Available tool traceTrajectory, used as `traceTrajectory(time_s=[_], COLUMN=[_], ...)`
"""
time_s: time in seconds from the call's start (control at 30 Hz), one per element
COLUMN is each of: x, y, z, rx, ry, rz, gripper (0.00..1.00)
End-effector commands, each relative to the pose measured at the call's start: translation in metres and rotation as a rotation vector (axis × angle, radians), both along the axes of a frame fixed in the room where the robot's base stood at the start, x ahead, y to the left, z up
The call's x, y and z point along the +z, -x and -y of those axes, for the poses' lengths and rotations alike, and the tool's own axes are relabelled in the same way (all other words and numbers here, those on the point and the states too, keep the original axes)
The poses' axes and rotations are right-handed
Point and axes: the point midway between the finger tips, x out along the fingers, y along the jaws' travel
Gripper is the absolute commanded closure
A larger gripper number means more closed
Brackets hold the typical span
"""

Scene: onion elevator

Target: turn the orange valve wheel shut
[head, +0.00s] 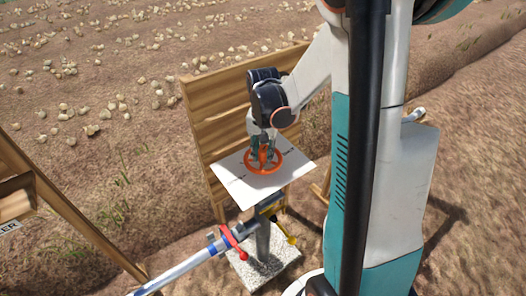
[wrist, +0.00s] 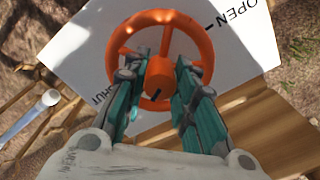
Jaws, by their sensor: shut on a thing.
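The orange valve wheel (head: 266,172) sits over a white plate (head: 237,188) on a post. In the wrist view the wheel's hub (wrist: 159,75) and spokes show clearly. The plate there reads OPEN at upper right and, partly covered, SHUT at left. A dark mark shows on the lower edge of the hub. My gripper (head: 262,150) reaches down to the middle of the wheel. Its teal fingers (wrist: 159,66) are inside the rim, one on each side of the hub, shut on the wheel. The fingers hide part of the lower rim.
A wooden board (head: 208,110) stands behind the plate. Below are a pipe with a red-handled valve (head: 232,241), a yellow handle (head: 283,231) and a pale concrete base (head: 262,277). A wooden frame (head: 75,215) stands at left. Onions lie scattered on the soil behind.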

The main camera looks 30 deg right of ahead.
Motion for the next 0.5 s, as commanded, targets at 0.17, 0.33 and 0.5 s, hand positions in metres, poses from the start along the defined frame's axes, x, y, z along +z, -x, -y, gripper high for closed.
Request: traceTrajectory(time_s=[0.17,0.33,0.5], x=[0.0005,0.0005,0.0005], y=[-0.0011,-0.001,-0.0011], z=[0.0004,0.0004,0.0005], rx=[-0.159,-0.29,-0.391], ry=[0.001,0.001,0.001], rz=[0.002,0.002,0.002], gripper=[0.99,0.99,0.99])
